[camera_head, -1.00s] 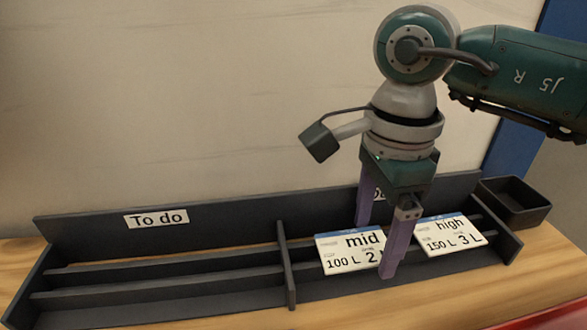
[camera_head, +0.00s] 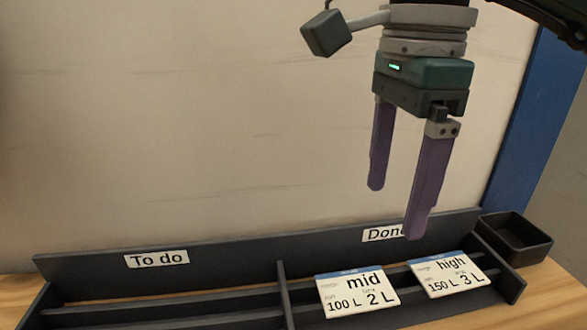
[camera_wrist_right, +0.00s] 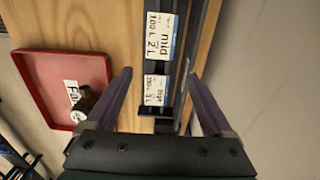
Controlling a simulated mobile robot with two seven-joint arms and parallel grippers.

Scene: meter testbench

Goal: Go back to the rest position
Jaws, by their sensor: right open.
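My right gripper (camera_head: 398,190) is open and empty, with its two purple fingers pointing down above the right half of the dark rack. In the right wrist view its fingers (camera_wrist_right: 160,95) are spread apart with nothing between them. The "mid" card (camera_head: 357,295) and the "high" card (camera_head: 449,275) lean in the rack's "Done" side, side by side. Both cards also show in the right wrist view, "mid" (camera_wrist_right: 163,35) and "high" (camera_wrist_right: 155,88). My left gripper is in neither view.
The dark rack (camera_head: 155,244) has a "To do" side with no cards visible. A small dark bin (camera_head: 515,238) stands at its right end. A red tray (camera_wrist_right: 40,85) with a partly hidden label and a dark object lies on the wooden table (camera_wrist_right: 112,50). The wall behind is plain.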

